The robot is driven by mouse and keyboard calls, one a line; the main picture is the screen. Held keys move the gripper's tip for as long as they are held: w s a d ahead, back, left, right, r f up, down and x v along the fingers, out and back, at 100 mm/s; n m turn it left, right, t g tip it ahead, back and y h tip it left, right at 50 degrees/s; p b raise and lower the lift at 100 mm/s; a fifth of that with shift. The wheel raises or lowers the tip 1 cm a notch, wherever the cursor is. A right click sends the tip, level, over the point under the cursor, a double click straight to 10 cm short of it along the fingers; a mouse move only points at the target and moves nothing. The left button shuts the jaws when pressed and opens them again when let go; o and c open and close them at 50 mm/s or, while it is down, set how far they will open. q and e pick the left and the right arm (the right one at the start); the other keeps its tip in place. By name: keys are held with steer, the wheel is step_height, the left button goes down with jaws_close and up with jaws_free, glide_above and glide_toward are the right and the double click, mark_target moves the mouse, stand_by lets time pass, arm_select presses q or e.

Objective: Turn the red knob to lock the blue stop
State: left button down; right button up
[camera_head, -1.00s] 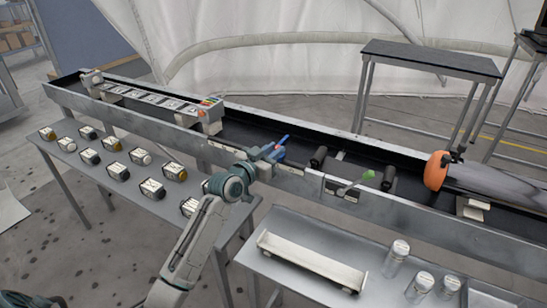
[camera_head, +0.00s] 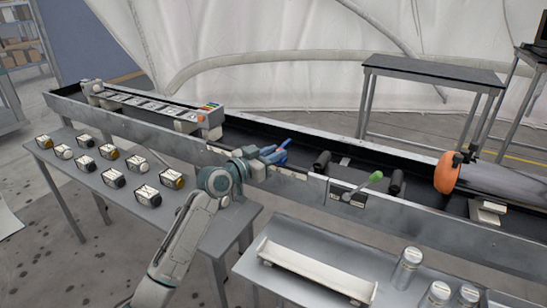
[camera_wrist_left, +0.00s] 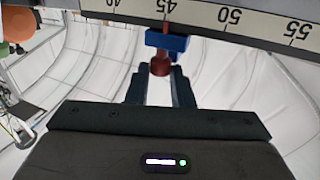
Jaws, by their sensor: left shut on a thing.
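The blue stop (camera_wrist_left: 167,41) sits on the edge of a scale strip (camera_wrist_left: 215,16) in the left wrist view, with a thin red line near the 45 mark. The red knob (camera_wrist_left: 160,66) sticks out from it. My left gripper (camera_wrist_left: 160,88) has its two dark fingers on either side of the knob and is shut on it. In the head view the blue stop (camera_head: 278,151) shows on the front rail of the long conveyor, with my left gripper (camera_head: 262,160) against it. The knob cannot be made out there. My right gripper is not in view.
The long grey conveyor trough (camera_head: 330,158) crosses the view. A green-tipped lever (camera_head: 376,176) and an orange wheel (camera_head: 447,172) lie right of the stop. A white tray (camera_head: 315,272) and jars (camera_head: 407,266) stand in front, and several small blocks (camera_head: 115,180) at left.

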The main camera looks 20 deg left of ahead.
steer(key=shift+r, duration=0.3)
arm_select(q)
steer(key=c, duration=1.3)
jaws_free()
steer(key=b+v, duration=0.1)
steer(key=v, duration=0.9)
steer(key=shift+s+a, duration=0.2)
steer(key=shift+s, duration=0.15)
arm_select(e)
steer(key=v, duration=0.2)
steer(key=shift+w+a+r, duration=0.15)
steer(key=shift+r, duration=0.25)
